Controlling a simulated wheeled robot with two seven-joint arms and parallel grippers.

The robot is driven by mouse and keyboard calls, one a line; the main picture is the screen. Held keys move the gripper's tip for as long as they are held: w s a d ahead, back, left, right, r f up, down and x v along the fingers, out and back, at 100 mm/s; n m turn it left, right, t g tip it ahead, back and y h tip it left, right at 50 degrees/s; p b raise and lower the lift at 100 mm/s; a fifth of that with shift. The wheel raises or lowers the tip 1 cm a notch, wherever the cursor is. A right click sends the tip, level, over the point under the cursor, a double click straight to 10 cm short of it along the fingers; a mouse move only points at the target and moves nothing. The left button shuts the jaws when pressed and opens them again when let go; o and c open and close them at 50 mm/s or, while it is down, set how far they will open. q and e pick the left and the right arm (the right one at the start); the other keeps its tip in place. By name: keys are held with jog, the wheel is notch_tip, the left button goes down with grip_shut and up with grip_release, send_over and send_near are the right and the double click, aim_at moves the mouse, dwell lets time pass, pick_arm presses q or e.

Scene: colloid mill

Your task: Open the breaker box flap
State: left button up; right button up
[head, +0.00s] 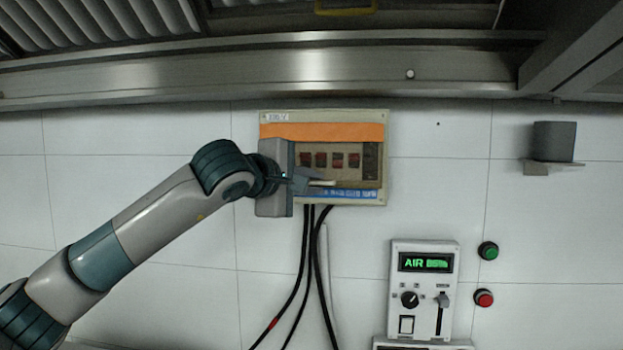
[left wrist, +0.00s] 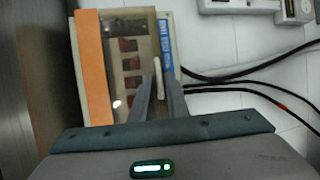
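The breaker box (head: 377,115) is a beige case on the tiled wall, with an orange band along its top. Its tinted brown flap (head: 371,160) lies over a row of dark red switches and looks shut. A pale lip (head: 322,183) runs along the flap's lower edge. My left gripper (head: 304,182) is at this lip, over the lower left of the box. In the left wrist view, the pale lip (left wrist: 157,68) shows between the two fingertips of the left gripper (left wrist: 159,82). Whether the fingers press on it is unclear. My right gripper is not in view.
Black cables (head: 305,260) hang below the box. A panel with a green AIR display (head: 425,262) is at lower right, beside green (head: 488,251) and red (head: 484,298) buttons. A metal ledge (head: 300,75) crosses above the box.

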pick_arm(q)
grip_shut()
jog(key=shift+f, duration=0.1)
dwell(1.3)
jog(key=shift+s, duration=0.15)
